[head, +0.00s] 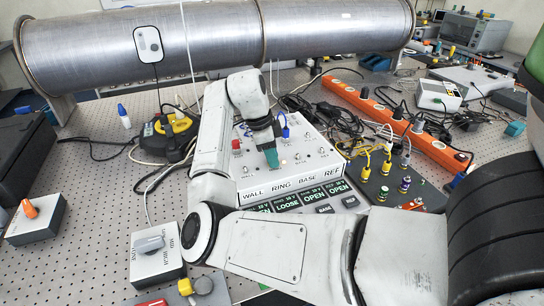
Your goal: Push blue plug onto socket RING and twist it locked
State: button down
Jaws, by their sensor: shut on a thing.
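My gripper (270,158) reaches down onto the white socket panel (243,196), over the column labelled RING (281,184). Its teal fingertips are low at the panel face. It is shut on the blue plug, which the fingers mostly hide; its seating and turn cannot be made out. A blue upright piece (284,131) shows just right of and behind the fingers; I cannot tell if it belongs to the held plug. The second screen (287,204) below the labels reads LOOSE. The two screens to its right read OPEN.
A red piece (236,145) stands at the panel's left. Yellow plugs (386,168) and an orange power strip (395,120) are on the right. A grey-knob box (158,252) and an orange-knob box (34,218) are on the left. A metal pipe (150,45) crosses behind.

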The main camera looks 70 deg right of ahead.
jog(key=shift+f, duration=0.15)
jog(key=shift+f+m, duration=0.1)
jog(key=shift+m, duration=0.3)
jog(key=c, duration=1.4)
grip_release()
jog(key=shift+m+b, duration=0.45)
jog(key=shift+m, duration=0.05)
jog(key=o, duration=0.5)
jog(key=shift+o, duration=0.3)
jog(key=shift+r, duration=0.2)
jog(key=d+v, duration=0.1)
jog(key=v, duration=0.9)
jog(key=shift+w+a+r, duration=0.2)
jog(key=shift+a+r, duration=0.15)
jog(key=shift+r, duration=0.05)
